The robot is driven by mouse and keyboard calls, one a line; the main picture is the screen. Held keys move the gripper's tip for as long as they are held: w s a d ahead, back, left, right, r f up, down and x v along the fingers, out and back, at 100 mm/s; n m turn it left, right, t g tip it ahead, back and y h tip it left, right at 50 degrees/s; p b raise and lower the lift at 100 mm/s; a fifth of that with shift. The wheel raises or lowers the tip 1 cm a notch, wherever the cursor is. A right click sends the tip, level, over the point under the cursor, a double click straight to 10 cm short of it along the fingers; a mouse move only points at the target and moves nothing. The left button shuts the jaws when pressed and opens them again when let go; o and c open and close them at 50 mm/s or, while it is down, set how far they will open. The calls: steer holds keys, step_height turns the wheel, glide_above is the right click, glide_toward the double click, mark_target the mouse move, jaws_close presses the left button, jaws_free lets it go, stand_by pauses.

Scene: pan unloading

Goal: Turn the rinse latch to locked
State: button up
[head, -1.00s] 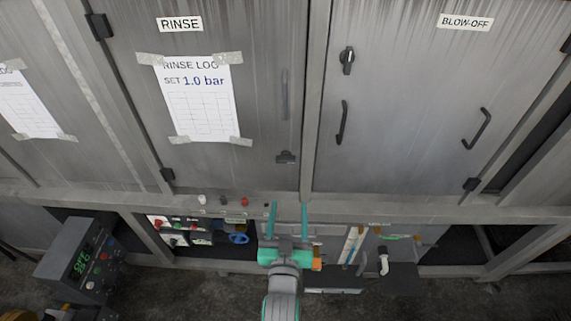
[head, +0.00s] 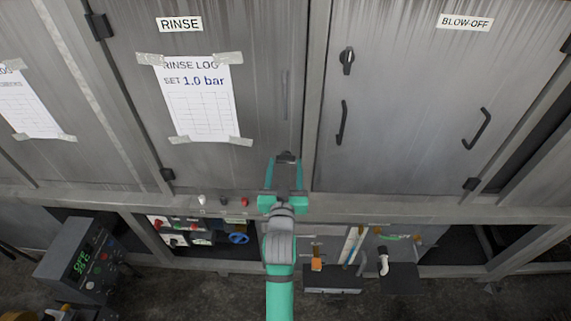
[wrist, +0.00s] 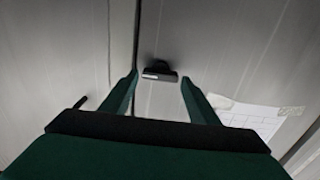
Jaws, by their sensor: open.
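The rinse latch (head: 286,156) is a small dark fitting low on the right side of the rinse door (head: 255,100), partly hidden by my gripper in the head view. In the wrist view the latch (wrist: 159,72) shows as a dark block with a small light mark, beside the door seam. My gripper (head: 284,165) is open and empty, its two teal fingers reaching up toward the latch. In the wrist view the fingertips (wrist: 159,80) stand to either side of the latch, with gaps on both sides. I cannot tell how far the fingers are from the door.
The rinse log sheet (head: 201,100) is taped on the door, left of my gripper. A vertical handle (head: 285,95) is above the latch. The blow-off door (head: 410,100), with its dark knob (head: 347,60), is to the right. Small buttons (head: 244,202) line the ledge below.

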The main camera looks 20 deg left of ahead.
steer(key=shift+x, duration=0.85)
steer(key=c, duration=0.8)
